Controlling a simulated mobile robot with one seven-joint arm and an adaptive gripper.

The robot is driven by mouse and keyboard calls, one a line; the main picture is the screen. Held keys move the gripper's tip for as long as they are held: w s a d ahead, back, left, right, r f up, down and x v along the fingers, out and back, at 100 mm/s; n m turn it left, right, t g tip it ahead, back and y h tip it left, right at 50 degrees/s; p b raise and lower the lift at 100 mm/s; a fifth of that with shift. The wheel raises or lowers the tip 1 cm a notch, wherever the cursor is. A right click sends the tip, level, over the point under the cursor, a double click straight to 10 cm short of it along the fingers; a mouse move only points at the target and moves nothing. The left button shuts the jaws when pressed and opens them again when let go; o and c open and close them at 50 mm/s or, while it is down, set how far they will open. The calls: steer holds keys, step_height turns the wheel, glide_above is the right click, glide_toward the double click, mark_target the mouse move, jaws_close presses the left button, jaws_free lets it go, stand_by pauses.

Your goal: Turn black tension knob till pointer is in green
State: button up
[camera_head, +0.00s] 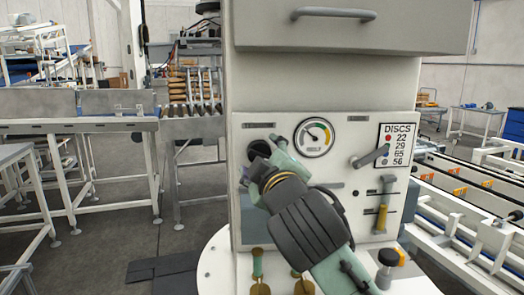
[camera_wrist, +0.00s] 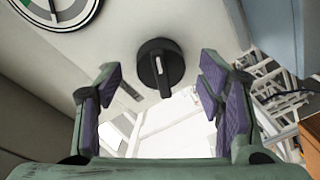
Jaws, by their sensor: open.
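The black tension knob (camera_head: 258,150) is on the pale front panel, left of the round gauge. My gripper partly hides it in the head view. In the wrist view the whole knob (camera_wrist: 160,65) shows, round with a light mark on its grip bar. The gauge (camera_head: 316,138) has a green arc at the top; its pointer is small and seems to lie left of the green. The gauge (camera_wrist: 58,8) is cut off in the wrist view. My gripper (camera_head: 263,160) is open before the knob. Its purple-padded fingers (camera_wrist: 160,85) are on either side of the knob's line, apparently apart from it.
A grey lever (camera_head: 371,156) and a DISCS label (camera_head: 396,145) are right of the gauge. A yellow-handled part (camera_head: 382,215) is lower on the panel. A cabinet handle (camera_head: 333,14) juts out above. Conveyors stand on both sides.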

steer(key=shift+w+a, duration=0.15)
steer(key=shift+w, duration=0.5)
steer(key=shift+c, duration=0.6)
steer(key=c, duration=1)
